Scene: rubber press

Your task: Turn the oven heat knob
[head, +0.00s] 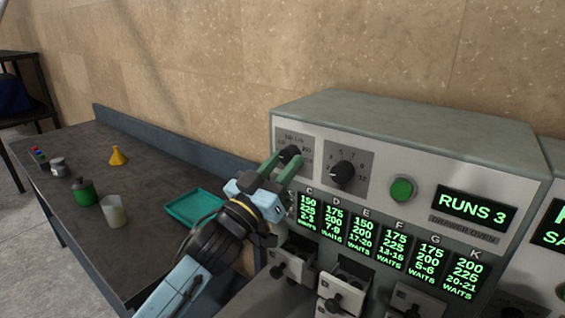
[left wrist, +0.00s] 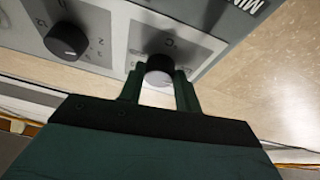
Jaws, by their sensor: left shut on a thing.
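The drawer oven (head: 410,125) is a grey-green cabinet with a light front panel. Its leftmost black knob (head: 290,154) sits on a grey dial plate with temperature-like numbers. My left gripper (head: 286,160) is shut on this knob, its two green fingers on either side of it. In the left wrist view the knob (left wrist: 160,65) sits between the fingertips, under a "C" mark on the plate. A second black knob (head: 342,172), on a plate with small numbers, is just right of it and untouched. My right gripper is not in view.
Lit number displays and small drawers (head: 292,262) lie below. The dark bench (head: 150,185) at left holds a teal tray (head: 194,208), beaker (head: 113,211) and yellow flask (head: 118,156).

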